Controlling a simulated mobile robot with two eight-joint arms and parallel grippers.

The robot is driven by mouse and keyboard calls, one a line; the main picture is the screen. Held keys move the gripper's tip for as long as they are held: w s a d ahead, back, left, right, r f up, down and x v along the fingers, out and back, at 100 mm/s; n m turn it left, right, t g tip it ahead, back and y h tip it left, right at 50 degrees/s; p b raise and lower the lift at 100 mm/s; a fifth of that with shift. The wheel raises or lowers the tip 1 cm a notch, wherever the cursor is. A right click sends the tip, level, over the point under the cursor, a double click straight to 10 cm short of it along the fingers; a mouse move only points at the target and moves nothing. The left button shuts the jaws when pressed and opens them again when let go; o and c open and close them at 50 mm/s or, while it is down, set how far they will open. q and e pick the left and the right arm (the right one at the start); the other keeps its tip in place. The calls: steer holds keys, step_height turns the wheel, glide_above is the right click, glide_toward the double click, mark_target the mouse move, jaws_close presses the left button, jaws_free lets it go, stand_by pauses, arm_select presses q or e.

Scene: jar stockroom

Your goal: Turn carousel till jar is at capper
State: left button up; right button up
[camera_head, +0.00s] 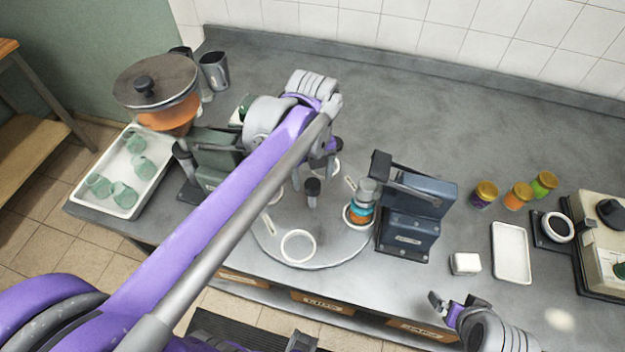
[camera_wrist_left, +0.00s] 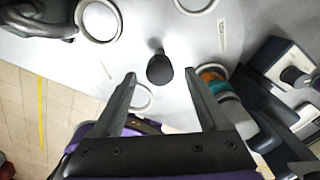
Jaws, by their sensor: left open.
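The carousel (camera_head: 325,248) is a round grey turntable with white ring seats and an upright black-topped peg (camera_head: 312,188). The jar (camera_head: 358,217), with orange contents and a teal band, sits in a ring at the carousel's right side. It is next to the blue-grey capper (camera_head: 412,215), under or close to a grey cylinder; exact alignment is unclear. My left gripper (camera_head: 322,163) is over the carousel's back part. In the left wrist view its open fingers (camera_wrist_left: 160,77) are on either side of the peg (camera_wrist_left: 159,68), with nothing gripped; contact is unclear. My right gripper (camera_head: 455,306) is at the front right.
A green-grey machine with a hopper (camera_head: 165,90) stands left of the carousel, beside a white tray (camera_head: 128,205) of greenish cups. Several spice-coloured jars (camera_head: 517,196), a white tray (camera_head: 512,252) and a beige device (camera_head: 600,235) are at right.

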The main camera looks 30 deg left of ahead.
arm_select(q)
step_height(320, 180, up, 8)
stand_by(0.8)
